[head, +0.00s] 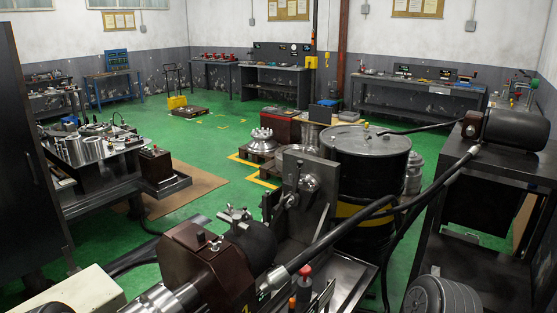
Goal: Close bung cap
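A black drum (363,188) with a yellow band stands upright right of the picture's middle. A small yellowish fitting (366,128) is on its grey lid (350,141); it may be the bung cap, but it is too small to tell whether it is open or closed. A dark hose (425,128) runs from near the lid's right side toward the machine on the right. I see neither of my grippers in the head view.
A brown and black hydraulic machine (195,250) with a thick hose fills the front. A motor (515,129) on a dark stand (440,190) is close right of the drum. A metal fixture plate (305,190) stands left of it.

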